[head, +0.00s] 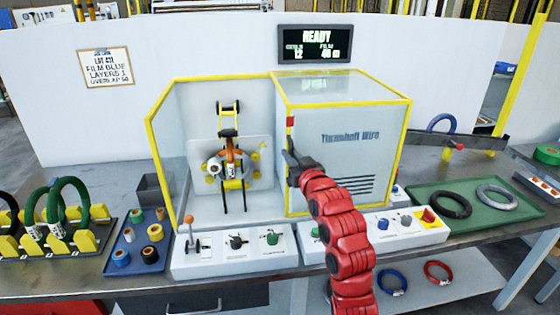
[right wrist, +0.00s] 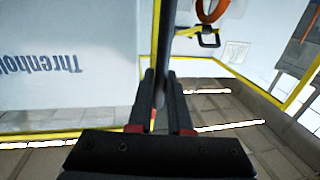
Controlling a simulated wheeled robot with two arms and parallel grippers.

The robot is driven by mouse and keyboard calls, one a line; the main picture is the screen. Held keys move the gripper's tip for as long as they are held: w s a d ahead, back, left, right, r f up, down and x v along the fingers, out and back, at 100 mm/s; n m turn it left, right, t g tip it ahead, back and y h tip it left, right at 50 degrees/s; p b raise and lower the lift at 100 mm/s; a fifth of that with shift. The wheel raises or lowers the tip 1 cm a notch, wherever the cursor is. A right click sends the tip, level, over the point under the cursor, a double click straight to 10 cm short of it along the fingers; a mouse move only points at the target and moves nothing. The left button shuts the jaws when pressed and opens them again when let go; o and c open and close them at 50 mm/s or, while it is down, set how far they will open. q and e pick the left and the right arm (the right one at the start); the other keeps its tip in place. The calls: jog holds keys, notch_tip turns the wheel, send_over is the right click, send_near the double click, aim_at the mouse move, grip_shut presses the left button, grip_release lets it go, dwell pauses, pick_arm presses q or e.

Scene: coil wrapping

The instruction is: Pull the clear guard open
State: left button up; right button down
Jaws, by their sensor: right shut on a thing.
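The clear guard (head: 281,115) belongs to a yellow-framed machine housing in the middle of the bench. My right gripper (head: 291,160) is at the upright yellow edge between the winding bay and the lettered white panel. In the right wrist view, my right gripper (right wrist: 160,82) is shut on a slim upright grey bar (right wrist: 160,98), which looks like the guard's handle; the fingers hide part of it. The winding head (head: 232,160) with an orange ring shows in the bay left of the gripper. I cannot tell whether clear sheet covers that bay. My left gripper is not in view.
A control strip (head: 240,248) with knobs and a lever runs along the front. A blue tray of spools (head: 140,240) and a rack of green coils (head: 62,215) stand left. A green tray (head: 470,222) with two rings lies right. The READY display (head: 315,44) hangs behind.

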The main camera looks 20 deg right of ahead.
jog(key=shift+s+d, duration=0.1)
jog(key=shift+d, duration=0.25)
jog(key=c, duration=0.8)
grip_release()
jog(key=shift+c, duration=0.2)
jog(key=s+a+p, duration=0.1)
jog(key=s+p, duration=1.3)
jog(key=s, duration=0.3)
jog(key=shift+s+a, duration=0.15)
jog(key=shift+a, duration=0.15)
